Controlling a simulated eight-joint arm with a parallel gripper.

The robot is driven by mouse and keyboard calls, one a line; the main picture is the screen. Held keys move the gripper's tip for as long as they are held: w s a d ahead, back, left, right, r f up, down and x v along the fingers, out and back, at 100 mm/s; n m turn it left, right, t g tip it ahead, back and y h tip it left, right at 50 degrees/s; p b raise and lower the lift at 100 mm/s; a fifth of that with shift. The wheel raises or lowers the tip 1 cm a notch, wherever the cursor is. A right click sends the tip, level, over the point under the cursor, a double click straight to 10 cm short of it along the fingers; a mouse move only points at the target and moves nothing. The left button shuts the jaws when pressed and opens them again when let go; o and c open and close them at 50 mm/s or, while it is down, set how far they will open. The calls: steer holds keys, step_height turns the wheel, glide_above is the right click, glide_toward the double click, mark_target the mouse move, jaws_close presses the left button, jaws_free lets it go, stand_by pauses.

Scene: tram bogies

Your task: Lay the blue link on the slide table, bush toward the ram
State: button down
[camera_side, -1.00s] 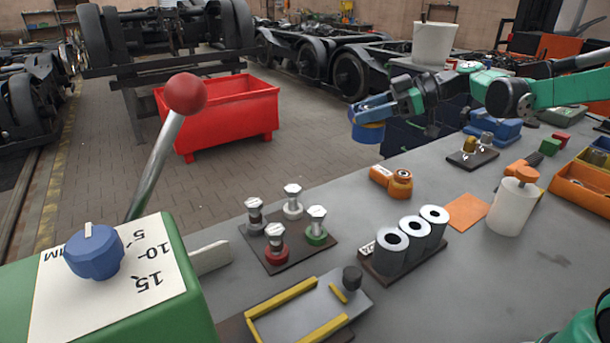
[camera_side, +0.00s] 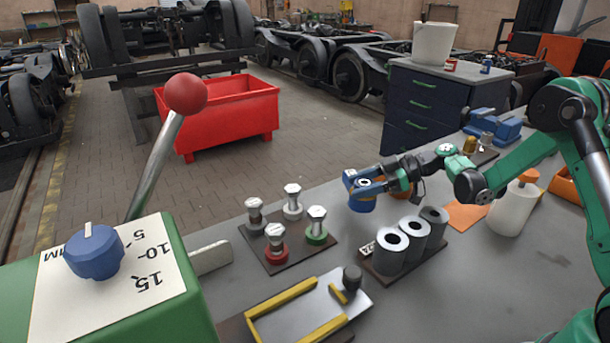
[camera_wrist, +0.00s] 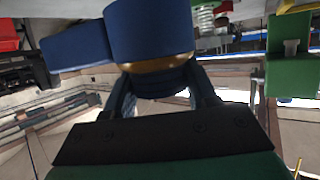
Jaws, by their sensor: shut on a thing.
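The blue link (camera_side: 361,203) is held in my gripper (camera_side: 374,190), above the bench behind the grey cylinders. Its round bush end shows a light ring on top. In the wrist view the blue link (camera_wrist: 150,32) fills the upper middle, with a brass-coloured edge under its round end, between my gripper's fingers (camera_wrist: 163,84). The slide table (camera_side: 300,308) is a grey plate with yellow rails and a dark round knob, at the front middle, apart from the link. A pale bar (camera_side: 211,257) sticks out of the green machine (camera_side: 188,285); I cannot tell whether it is the ram.
A dark plate of upright bolts (camera_side: 290,247) and a rack of grey cylinders (camera_side: 409,240) stand near the slide table. An orange link (camera_side: 403,188) is partly hidden behind my gripper. A white bottle (camera_side: 513,206) stands to the right. A red-knobbed lever (camera_side: 184,94) rises at left.

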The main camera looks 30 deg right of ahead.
mark_target(361, 200)
steer(key=shift+f, duration=1.8)
steer(key=shift+c, duration=1.4)
jaws_free()
steer(key=shift+f, duration=0.1)
